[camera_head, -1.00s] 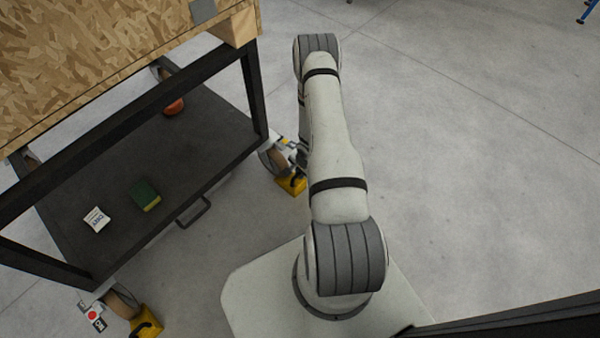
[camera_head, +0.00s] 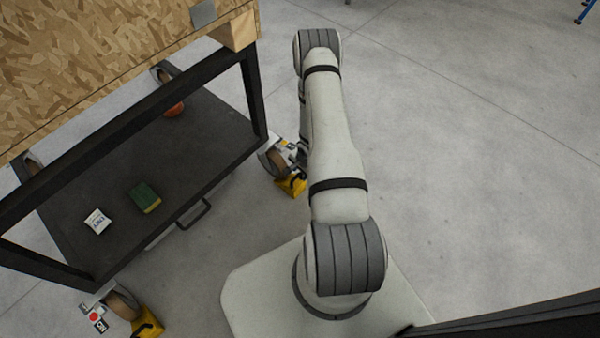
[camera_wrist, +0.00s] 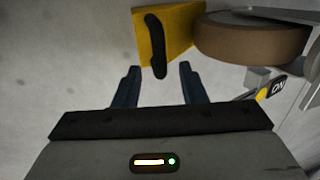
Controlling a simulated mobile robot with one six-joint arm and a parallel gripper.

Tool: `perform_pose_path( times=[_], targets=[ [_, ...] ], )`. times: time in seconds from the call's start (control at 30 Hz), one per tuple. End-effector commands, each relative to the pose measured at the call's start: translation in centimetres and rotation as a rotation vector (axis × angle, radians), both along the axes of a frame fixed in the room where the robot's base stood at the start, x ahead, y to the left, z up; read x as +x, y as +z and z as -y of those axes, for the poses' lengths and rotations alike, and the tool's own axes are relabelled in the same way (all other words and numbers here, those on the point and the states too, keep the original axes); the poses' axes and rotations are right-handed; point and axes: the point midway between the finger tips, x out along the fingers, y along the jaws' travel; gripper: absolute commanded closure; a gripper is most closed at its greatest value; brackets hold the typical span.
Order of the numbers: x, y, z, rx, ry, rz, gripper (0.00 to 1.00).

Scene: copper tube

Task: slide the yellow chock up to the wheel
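The yellow chock (camera_wrist: 178,28) has a black strap-like handle (camera_wrist: 155,40) and lies on the floor beside the brown-treaded wheel (camera_wrist: 255,38) in the wrist view. Its right side meets the wheel's edge in the picture; I cannot tell whether they touch. In the head view this chock (camera_head: 291,186) sits below the cart's near right wheel (camera_head: 271,163). My gripper (camera_wrist: 159,72) is open, with its two blue fingers apart. The handle's lower end shows between the fingertips, and nothing is gripped. In the head view my arm mostly hides the gripper.
A cart with a wooden top (camera_head: 110,60) and dark lower shelf (camera_head: 190,150) stands at left. The shelf carries a green-yellow sponge (camera_head: 145,198), a white box (camera_head: 97,222) and an orange object (camera_head: 174,110). Another yellow chock (camera_head: 148,322) is at bottom left.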

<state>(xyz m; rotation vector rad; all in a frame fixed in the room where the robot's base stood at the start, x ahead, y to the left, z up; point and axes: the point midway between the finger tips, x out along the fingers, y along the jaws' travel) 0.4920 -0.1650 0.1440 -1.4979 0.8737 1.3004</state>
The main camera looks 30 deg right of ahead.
Motion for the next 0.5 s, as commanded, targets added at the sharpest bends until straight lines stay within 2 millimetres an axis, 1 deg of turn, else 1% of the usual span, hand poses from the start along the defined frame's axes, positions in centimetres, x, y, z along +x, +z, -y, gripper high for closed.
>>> perform_pose_path(
  times=[0.03, 0.2, 0.33, 0.5],
  targets=[
    [-0.1, 1.5, 0.1, 0.0, -0.001, 0.001, 0.62],
    [-0.8, 4.1, 0.3, 0.0, -0.001, 0.0, 0.62],
    [-1.0, 5.2, 0.4, 0.0, -0.001, 0.0, 0.62],
    [-1.2, 5.5, 0.4, 0.0, -0.001, -0.001, 0.62]
  ],
)
